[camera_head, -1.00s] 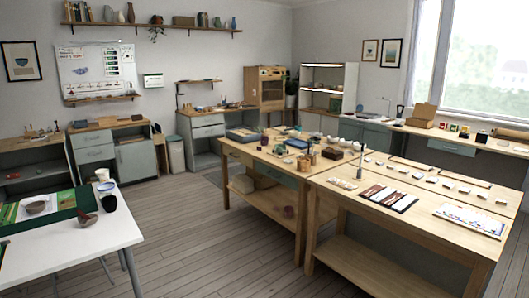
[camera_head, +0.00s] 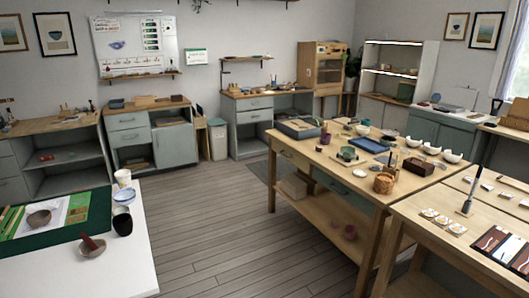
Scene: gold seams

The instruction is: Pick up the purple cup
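A small purple cup-like thing (camera_head: 326,140) stands on the long wooden table (camera_head: 300,150), near its far left part beside a grey tray (camera_head: 297,129). It is small in the head view, so its exact shape is hard to tell. A dull pinkish cup or bowl (camera_head: 350,232) sits on the lower shelf of the same table. Neither of my grippers shows in the head view.
A white table (camera_head: 130,265) with a green mat, bowls and a dark cup (camera_head: 122,221) stands at the left front. A second wooden table (camera_head: 420,222) stands at the right front. Bare wooden floor (camera_head: 215,220) lies between the white table and the wooden tables.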

